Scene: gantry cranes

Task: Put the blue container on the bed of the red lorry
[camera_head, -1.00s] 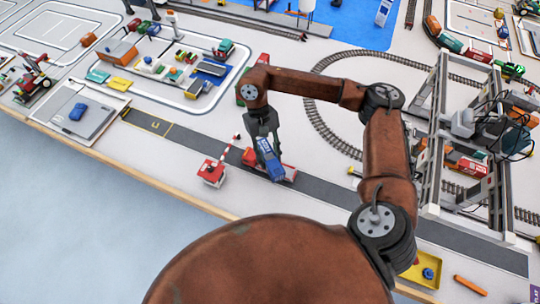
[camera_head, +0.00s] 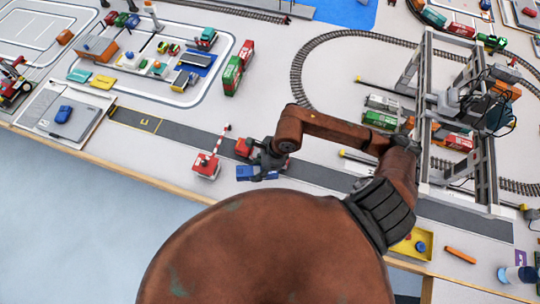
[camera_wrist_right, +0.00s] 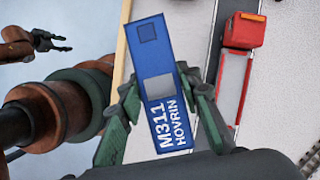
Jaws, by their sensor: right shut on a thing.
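My right gripper (camera_head: 266,160) is shut on the blue container (camera_head: 256,174), with one finger on each long side in the right wrist view (camera_wrist_right: 162,85). The container bears white lettering and hangs near the table's front edge. The red lorry (camera_head: 243,147) stands on the grey road, partly hidden by my gripper in the head view. In the wrist view its red cab (camera_wrist_right: 244,30) and empty, red-edged pale bed (camera_wrist_right: 231,88) lie to the right of the container, apart from it. My left gripper (camera_wrist_right: 70,43) shows at the wrist view's upper left, open and empty.
A red hut with a striped barrier (camera_head: 206,165) stands left of the lorry by the road. A grey gantry crane (camera_head: 425,95) stands on the right, by the railway loop. A red and green lorry (camera_head: 237,68) is parked further back. The road left of the hut is clear.

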